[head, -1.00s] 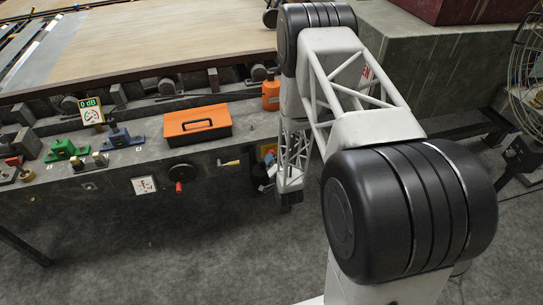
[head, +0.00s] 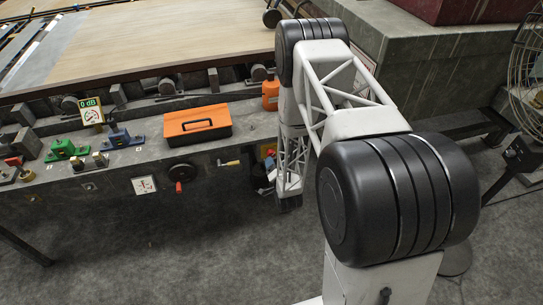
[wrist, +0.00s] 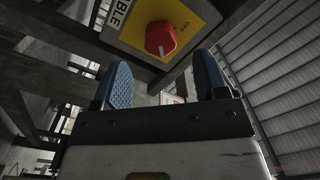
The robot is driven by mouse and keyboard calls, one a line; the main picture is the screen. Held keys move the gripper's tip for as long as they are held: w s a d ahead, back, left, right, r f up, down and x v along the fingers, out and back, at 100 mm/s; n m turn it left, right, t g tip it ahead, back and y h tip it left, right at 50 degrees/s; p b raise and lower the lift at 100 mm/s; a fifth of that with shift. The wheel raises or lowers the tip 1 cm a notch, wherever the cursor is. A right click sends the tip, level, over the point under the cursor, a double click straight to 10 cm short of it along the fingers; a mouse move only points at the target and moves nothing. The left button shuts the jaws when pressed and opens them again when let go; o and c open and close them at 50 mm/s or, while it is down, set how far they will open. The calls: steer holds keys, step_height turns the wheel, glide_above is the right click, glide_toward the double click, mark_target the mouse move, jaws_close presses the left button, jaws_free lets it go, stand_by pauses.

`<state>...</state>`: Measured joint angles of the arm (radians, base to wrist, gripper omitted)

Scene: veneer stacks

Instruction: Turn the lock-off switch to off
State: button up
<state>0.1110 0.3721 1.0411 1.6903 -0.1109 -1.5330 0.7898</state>
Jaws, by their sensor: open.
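In the wrist view, the lock-off switch is a red knob (wrist: 160,38) on a yellow plate (wrist: 195,14) set in a grey box. Small lettering that seems to read OFF is on the plate right of the knob.
In the head view, an orange toolbox (head: 197,123), a green clamp-like block (head: 63,149) and a blue one (head: 122,138) stand on the grey bench. A red-handled dial (head: 180,173) is on its front. A wire-caged fan (head: 530,70) stands at right. Grey floor lies clear before the bench.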

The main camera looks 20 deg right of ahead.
mark_target(271, 153)
steer(key=shift+w, duration=2.9)
steer(key=shift+c, duration=0.2)
steer(key=c, duration=0.9)
